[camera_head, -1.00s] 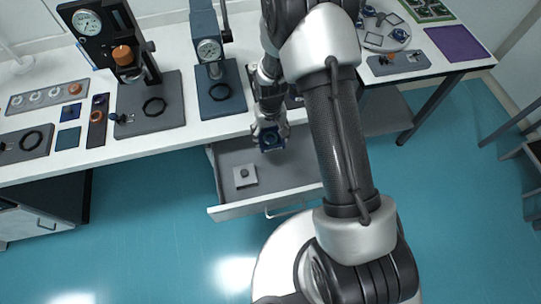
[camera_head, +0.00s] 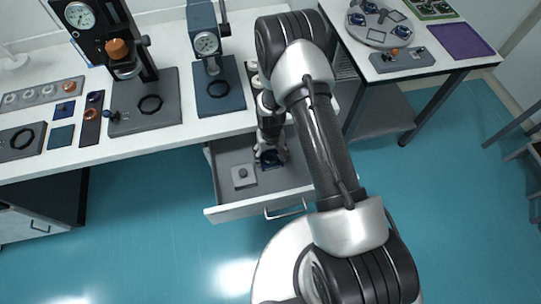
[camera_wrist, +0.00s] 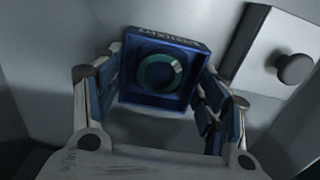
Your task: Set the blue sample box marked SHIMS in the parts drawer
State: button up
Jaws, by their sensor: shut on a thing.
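The blue sample box (camera_wrist: 158,72) is between the fingers of my gripper (camera_wrist: 160,100) in the wrist view. It is open-faced with a teal ring inside, and lettering on its top edge is too dark to read surely. In the head view my gripper (camera_head: 270,157) is down inside the open parts drawer (camera_head: 228,187), with a dark blue bit of the box (camera_head: 271,164) just below it. I cannot tell whether the box touches the drawer floor.
A pale square piece with a dark knob (camera_head: 243,175) lies in the drawer, left of the box; the knob (camera_wrist: 294,69) also shows in the wrist view. The white table (camera_head: 150,141) edge is behind the drawer, with gauge stands on it.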

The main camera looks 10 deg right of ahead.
jog(key=shift+f, duration=0.15)
jog(key=o, duration=1.2)
